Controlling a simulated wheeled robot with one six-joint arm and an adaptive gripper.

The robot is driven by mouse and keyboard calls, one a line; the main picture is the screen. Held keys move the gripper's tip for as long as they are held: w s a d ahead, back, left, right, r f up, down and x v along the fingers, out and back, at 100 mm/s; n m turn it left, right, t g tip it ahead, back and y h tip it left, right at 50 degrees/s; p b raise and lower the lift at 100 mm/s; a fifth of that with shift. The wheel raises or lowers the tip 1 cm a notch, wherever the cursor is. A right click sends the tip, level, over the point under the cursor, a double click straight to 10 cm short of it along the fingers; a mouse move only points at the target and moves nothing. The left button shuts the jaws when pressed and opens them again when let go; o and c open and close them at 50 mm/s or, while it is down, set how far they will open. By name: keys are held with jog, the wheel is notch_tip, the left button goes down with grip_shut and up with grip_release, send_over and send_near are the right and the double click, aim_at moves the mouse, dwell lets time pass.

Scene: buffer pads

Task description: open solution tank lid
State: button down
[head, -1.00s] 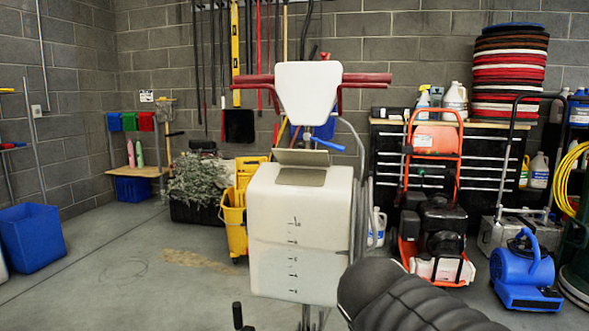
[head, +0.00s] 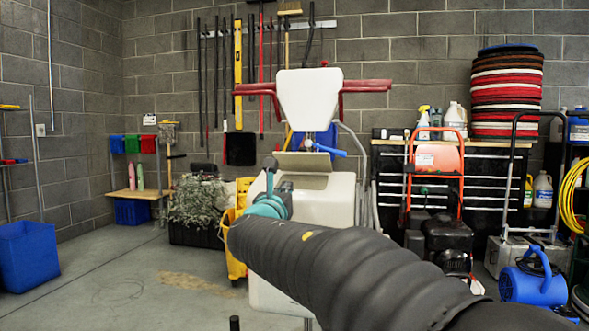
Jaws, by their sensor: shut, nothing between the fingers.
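The white solution tank (head: 335,200) stands in the middle of the head view, with its lower part largely hidden behind my arm. Its grey-tan lid (head: 303,163) is raised and leans back at the far side of the opening (head: 318,181) in the tank's top. My gripper (head: 270,164) is shut and empty, pointing up just left of the lid and in front of the tank's left top edge. I cannot tell whether it touches the lid.
The machine's white head (head: 308,95) with red handles (head: 365,87) rises behind the tank. A blue lever (head: 330,150) sticks out just above the lid. A yellow mop bucket (head: 236,263) is close on the left. Open floor (head: 130,265) lies further left.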

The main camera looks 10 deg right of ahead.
send_near(300, 159)
jog(key=w+d+f, duration=0.1)
jog(key=w+f, duration=0.1)
jog(key=w, duration=0.2)
jog(key=shift+w+d+r+p, duration=0.25)
jog(key=shift+r+p, duration=0.15)
jog(key=shift+r, duration=0.1)
jog(key=shift+w+d+r+p, duration=0.15)
jog(key=shift+w+r+p, duration=0.05)
jog(key=shift+r+p, duration=0.25)
jog(key=shift+w+d+r, duration=0.15)
jog(key=shift+w+r, duration=0.25)
jog(key=shift+r, duration=0.2)
